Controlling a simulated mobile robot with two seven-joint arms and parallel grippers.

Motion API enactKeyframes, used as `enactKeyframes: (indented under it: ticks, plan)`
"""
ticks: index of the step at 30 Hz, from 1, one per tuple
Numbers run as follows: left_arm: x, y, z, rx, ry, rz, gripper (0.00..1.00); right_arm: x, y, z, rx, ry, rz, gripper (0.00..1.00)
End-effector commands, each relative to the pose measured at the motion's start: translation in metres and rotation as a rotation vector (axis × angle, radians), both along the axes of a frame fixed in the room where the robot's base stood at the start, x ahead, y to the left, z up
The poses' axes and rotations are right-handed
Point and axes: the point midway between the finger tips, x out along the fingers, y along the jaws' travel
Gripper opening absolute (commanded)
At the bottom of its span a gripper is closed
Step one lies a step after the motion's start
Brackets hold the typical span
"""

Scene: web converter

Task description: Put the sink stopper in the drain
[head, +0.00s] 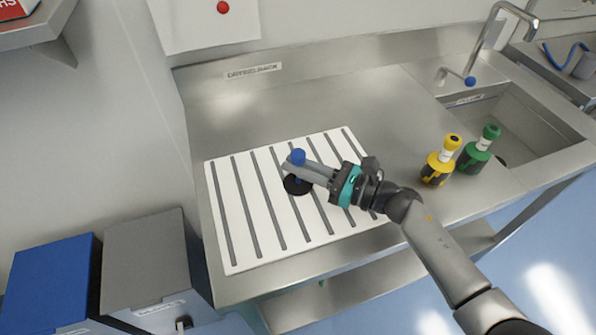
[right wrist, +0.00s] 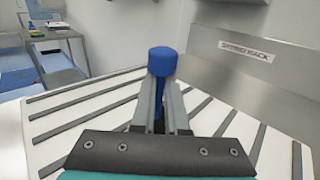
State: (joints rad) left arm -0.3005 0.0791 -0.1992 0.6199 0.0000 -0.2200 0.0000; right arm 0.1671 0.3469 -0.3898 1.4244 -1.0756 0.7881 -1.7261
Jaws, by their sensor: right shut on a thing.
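The sink stopper, a black disc (head: 297,186) with a blue knob (head: 298,156) on top, is at the white drying rack. My right gripper (head: 297,169) is shut on its stem just below the knob. In the right wrist view the blue knob (right wrist: 162,61) stands upright between the fingertips (right wrist: 160,88), and the disc is hidden. I cannot tell whether the disc touches the rack. The steel sink (head: 535,122) is at the far right. A dark round patch (head: 502,160) on its floor, partly hidden by the green bottle, may be the drain. My left gripper is not in view.
The white rack (head: 222,215) with grey slots lies on the steel counter. A yellow bottle (head: 438,168) and a green bottle (head: 474,158) stand between the rack and the sink. A faucet (head: 488,38) rises behind the sink. The counter behind the rack is clear.

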Motion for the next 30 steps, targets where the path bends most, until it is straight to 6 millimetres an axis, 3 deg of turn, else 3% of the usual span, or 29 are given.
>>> enactKeyframes:
  ticks: [8, 13, 17, 24, 30]
  plan:
    - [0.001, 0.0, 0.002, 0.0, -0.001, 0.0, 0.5, 0.0, 0.0, 0.005, 0.0, -0.002, 0.0, 0.0]
    - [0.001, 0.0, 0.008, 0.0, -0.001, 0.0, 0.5, 0.0, 0.0, 0.023, -0.002, -0.004, 0.002, 0.0]
    - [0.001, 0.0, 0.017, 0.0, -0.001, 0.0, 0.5, 0.0, -0.001, 0.054, -0.004, -0.007, 0.002, 0.0]
    - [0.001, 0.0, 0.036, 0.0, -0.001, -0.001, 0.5, 0.0, 0.0, 0.128, -0.003, -0.008, 0.003, 0.0]
    - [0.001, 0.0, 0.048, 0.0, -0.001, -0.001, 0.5, 0.0, 0.0, 0.173, -0.005, -0.007, 0.002, 0.0]
